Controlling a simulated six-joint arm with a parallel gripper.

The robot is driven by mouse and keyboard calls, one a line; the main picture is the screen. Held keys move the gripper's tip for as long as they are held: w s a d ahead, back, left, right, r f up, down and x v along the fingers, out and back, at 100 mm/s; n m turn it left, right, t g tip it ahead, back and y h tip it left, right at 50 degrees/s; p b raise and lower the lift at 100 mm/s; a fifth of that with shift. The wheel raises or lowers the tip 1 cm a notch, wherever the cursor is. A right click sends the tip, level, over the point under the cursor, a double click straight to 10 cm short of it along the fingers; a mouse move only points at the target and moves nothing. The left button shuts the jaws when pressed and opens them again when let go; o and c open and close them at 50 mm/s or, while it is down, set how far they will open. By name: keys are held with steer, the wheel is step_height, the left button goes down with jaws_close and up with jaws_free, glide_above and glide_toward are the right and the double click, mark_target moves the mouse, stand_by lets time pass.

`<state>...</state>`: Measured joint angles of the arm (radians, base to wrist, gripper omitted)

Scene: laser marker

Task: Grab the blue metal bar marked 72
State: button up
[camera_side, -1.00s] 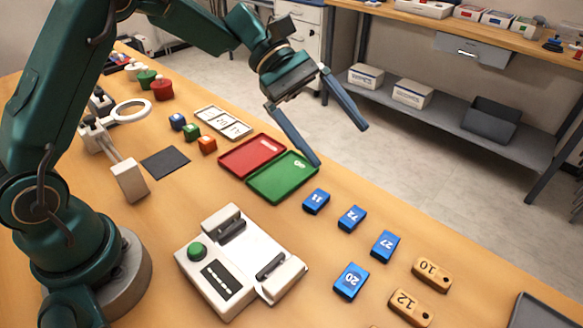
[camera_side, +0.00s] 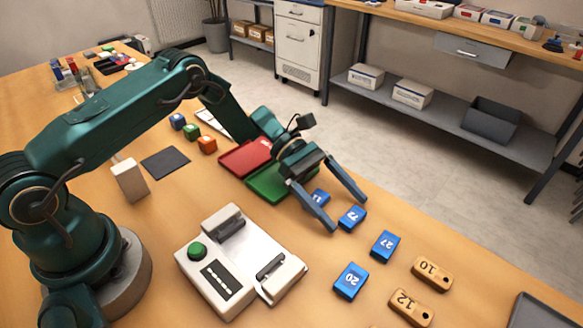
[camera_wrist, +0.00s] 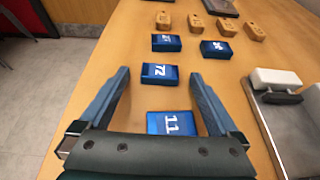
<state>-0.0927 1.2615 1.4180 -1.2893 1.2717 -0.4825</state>
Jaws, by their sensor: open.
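The blue metal bar marked 72 (camera_side: 352,217) lies on the table in the side view, second in a line of blue bars. In the wrist view the bar marked 72 (camera_wrist: 160,74) lies between and just beyond my two fingertips. My gripper (camera_side: 350,214) is open and empty, low over the table, with its fingers spread around the line of bars. The wrist view also shows the open fingers (camera_wrist: 160,73). The blue bar marked 11 (camera_wrist: 172,123) lies between the fingers, nearer the palm; in the side view it is partly hidden behind a finger.
Blue bars marked 27 (camera_side: 385,246) and 20 (camera_side: 350,281) lie close by, with wooden pieces marked 10 (camera_side: 432,274) and 12 (camera_side: 410,307) beyond. The white machine (camera_side: 240,265) stands left of the bars. Green (camera_side: 262,186) and red (camera_side: 243,158) trays are behind my gripper.

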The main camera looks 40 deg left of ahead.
steer(key=shift+d+f, duration=0.15)
steer(key=shift+d, duration=0.1)
steer(key=shift+c, duration=0.3)
steer(key=c, duration=1.4)
steer(key=shift+r, duration=0.2)
